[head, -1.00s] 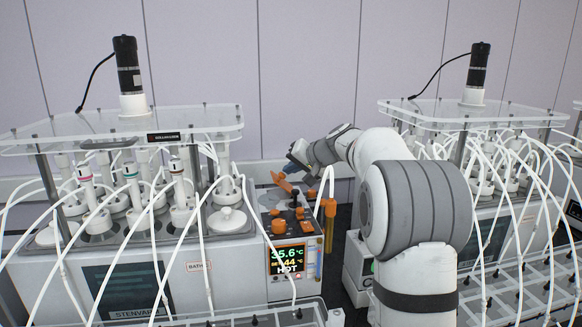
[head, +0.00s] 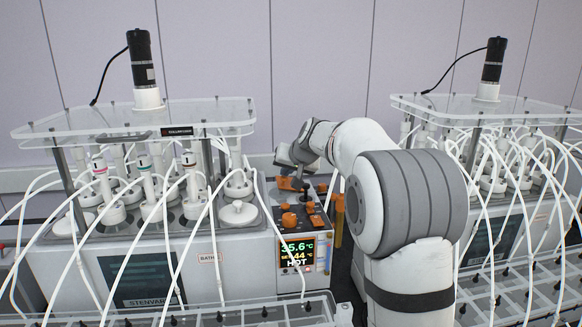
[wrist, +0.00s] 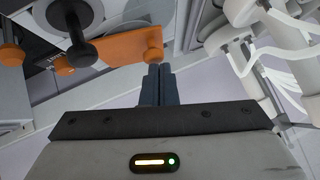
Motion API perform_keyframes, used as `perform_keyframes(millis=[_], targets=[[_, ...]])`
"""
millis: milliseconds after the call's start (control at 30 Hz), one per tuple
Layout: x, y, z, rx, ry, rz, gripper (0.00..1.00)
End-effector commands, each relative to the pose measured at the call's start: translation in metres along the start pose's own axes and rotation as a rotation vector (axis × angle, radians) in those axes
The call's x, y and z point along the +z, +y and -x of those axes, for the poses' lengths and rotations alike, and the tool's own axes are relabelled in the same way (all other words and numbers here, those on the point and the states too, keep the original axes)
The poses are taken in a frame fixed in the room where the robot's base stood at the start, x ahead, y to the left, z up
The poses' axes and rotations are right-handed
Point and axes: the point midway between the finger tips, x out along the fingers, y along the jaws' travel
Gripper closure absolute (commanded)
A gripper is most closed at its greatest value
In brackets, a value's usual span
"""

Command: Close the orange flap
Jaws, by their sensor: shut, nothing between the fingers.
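The orange flap (head: 289,184) is at the back of the control panel on the left reactor unit. In the head view it looks low and nearly flat, partly hidden by my arm's end. In the wrist view the orange flap (wrist: 132,46) is a flat plate at upper middle, beside a black post with a round knob (wrist: 78,50). My gripper (wrist: 158,68) is shut and empty, its fingertips at the flap's right end. I cannot tell whether they touch it. In the head view my gripper is just above and behind the flap, its fingertips not clear.
The panel carries orange knobs (head: 289,219) and a lit temperature display (head: 297,252) reading HOT. White tubes and vessels crowd the left unit (head: 150,260). An orange-yellow tube (head: 338,222) stands right of the panel. Another similar unit stands at right.

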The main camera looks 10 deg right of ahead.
Motion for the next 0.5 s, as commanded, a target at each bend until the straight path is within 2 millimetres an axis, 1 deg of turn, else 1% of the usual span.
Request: perform_keyframes(millis=[33, 100, 500], targets=[[0.0045, -0.0014, -0.0044, -0.001, 0.000, 0.002, 1.00], [0.0069, -0.0034, -0.0069, -0.001, 0.000, 0.002, 1.00], [0.0137, -0.0088, -0.0137, -0.001, 0.000, 0.000, 1.00]])
